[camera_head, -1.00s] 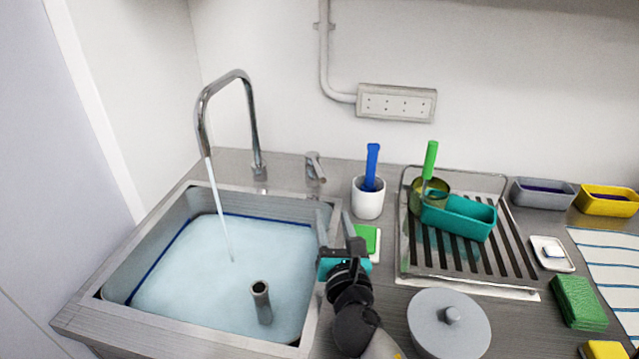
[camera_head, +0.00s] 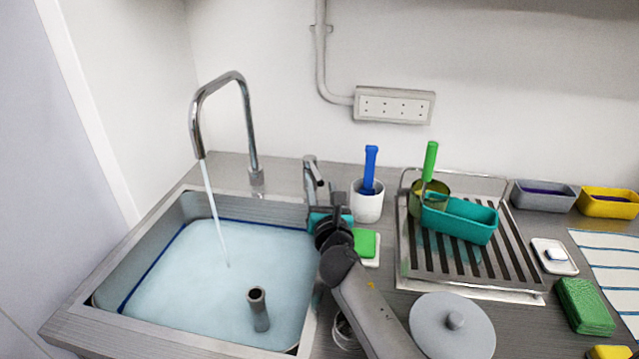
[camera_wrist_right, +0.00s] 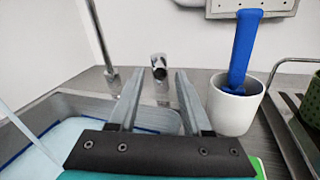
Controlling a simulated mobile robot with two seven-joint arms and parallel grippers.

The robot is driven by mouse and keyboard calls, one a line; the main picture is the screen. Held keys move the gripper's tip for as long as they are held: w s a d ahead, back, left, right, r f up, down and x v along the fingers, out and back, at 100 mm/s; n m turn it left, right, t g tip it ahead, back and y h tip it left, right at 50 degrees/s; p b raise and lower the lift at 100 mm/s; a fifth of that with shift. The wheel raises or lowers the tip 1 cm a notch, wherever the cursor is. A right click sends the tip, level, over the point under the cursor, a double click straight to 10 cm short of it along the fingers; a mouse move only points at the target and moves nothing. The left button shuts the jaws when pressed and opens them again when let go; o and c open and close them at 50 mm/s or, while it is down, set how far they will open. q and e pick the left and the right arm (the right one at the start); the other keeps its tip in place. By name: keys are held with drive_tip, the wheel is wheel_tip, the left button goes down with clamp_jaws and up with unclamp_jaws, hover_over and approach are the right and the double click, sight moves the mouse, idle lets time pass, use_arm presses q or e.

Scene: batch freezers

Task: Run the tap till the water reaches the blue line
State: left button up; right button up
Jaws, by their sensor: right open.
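The tall steel tap (camera_head: 236,78) pours a thin stream of water (camera_head: 214,215) into the sink (camera_head: 75,325). The water (camera_head: 190,270) lies close to the blue line (camera_head: 150,268) on the sink walls; the line still shows along the back and left. The tap lever (camera_head: 313,172) stands at the sink's back right corner. My right gripper (camera_head: 326,200) is just in front of it. In the right wrist view, the open fingers (camera_wrist_right: 158,85) point at the lever (camera_wrist_right: 159,66), which appears between their tips; contact cannot be told. My left gripper is not in view.
A white cup (camera_head: 367,206) with a blue-handled tool (camera_head: 371,165) stands close right of my right gripper. A steel standpipe (camera_head: 258,308) rises from the water. A drying rack (camera_head: 470,285) and a grey lid (camera_head: 452,335) stand further right.

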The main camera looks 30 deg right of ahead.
sight(319, 178)
drive_tip(key=shift+b+x, duration=0.3)
drive_tip(key=shift+x, duration=1.5)
clamp_jaws()
